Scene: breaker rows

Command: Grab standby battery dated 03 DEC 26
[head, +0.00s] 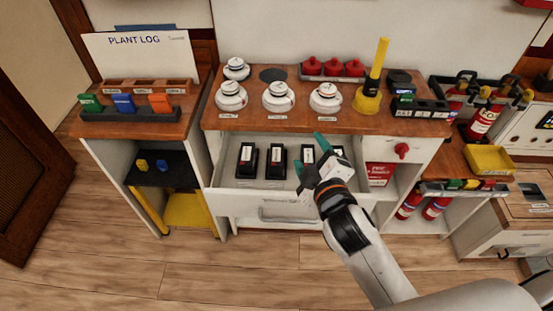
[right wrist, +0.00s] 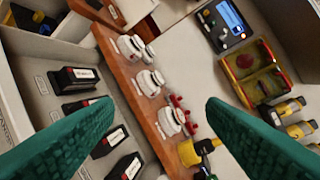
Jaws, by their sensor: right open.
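Several black standby batteries with white labels stand in a row in an open white drawer (head: 225,180). In the head view I see the leftmost battery (head: 246,163), the second battery (head: 275,163) and the third battery (head: 307,156); the rightmost is partly hidden by my right gripper. The right wrist view also shows a battery (right wrist: 76,78) near the left and another battery (right wrist: 108,143) lower down. The dates are too small to read. My right gripper (head: 310,155) is open and empty, above the right half of the drawer. My left gripper is out of view.
White smoke detectors (head: 278,97) stand on the wooden counter (head: 215,120) behind the drawer, with red items (head: 333,67) and a yellow-handled tool (head: 375,75) nearby. A plant log board (head: 138,52) is at left, fire extinguishers (head: 482,122) at right. The floor in front is clear.

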